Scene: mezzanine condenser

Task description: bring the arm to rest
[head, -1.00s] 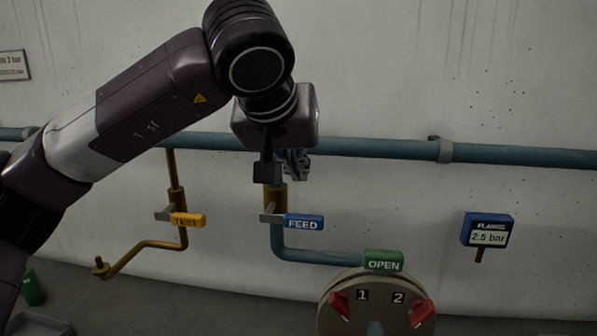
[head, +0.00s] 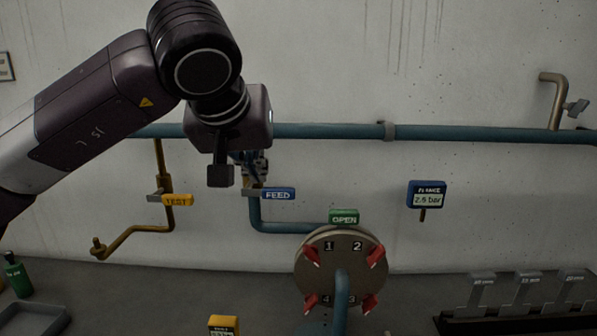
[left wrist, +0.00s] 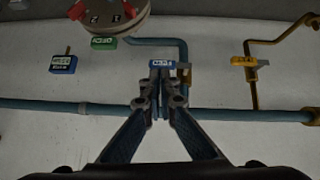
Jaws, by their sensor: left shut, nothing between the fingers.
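My left arm comes in from the left in the head view. Its gripper (head: 252,172) is partly hidden behind the wrist and sits just above the FEED valve's blue tag (head: 277,194). The left wrist view, upside down, shows the gripper's fingers (left wrist: 161,76) closed together with nothing between them. The blue tag (left wrist: 162,63) appears right at the fingertips there; whether they touch it I cannot tell. The right gripper is not in view.
A blue pipe (head: 330,131) runs along the wall. A yellow TEST valve (head: 177,200), a green OPEN tag (head: 344,216), a round flange (head: 318,277) with red clamps and a gauge (head: 427,195) surround it. A grey tray (head: 60,322) and a rack (head: 520,318) lie low.

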